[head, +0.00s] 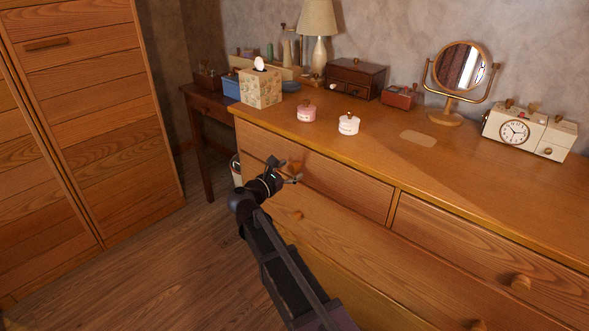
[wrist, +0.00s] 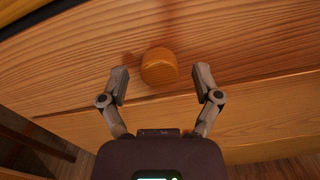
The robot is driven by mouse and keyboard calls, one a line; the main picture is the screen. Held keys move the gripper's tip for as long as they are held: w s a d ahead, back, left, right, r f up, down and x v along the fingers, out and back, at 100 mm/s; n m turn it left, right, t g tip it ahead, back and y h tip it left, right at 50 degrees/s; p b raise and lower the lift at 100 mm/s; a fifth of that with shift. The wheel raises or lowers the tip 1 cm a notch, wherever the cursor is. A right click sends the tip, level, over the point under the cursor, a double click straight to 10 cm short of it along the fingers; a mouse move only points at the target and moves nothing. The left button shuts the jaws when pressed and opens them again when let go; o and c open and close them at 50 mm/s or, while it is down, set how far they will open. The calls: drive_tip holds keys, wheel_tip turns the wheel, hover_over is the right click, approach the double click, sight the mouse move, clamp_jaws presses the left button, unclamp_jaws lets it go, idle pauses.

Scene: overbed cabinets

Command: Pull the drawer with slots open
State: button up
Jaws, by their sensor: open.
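A wide wooden dresser holds several drawers, all looking shut; no slots show on or in any of them. My gripper (head: 284,173) is at the upper left drawer (head: 345,186), in front of its face. In the wrist view, this drawer front (wrist: 250,55) fills the top, with a round wooden knob (wrist: 159,67) in the middle. My gripper's fingers (wrist: 161,80) are open, one on each side of the knob, with visible gaps. The fingers look apart from the knob, not closed on it. The arm hides part of the lower drawers.
The dresser top carries a tissue box (head: 260,88), a pink jar (head: 306,113), a white jar (head: 348,124), a round mirror (head: 460,66) and a clock (head: 514,132). A tall wooden cabinet (head: 95,120) stands left. Bare floor (head: 165,250) lies between it and the dresser.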

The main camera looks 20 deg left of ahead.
drive_tip(key=shift+x, duration=0.75)
clamp_jaws()
drive_tip(key=shift+d, duration=0.4)
drive_tip(key=shift+a, duration=0.2)
drive_tip(key=shift+s, duration=0.15)
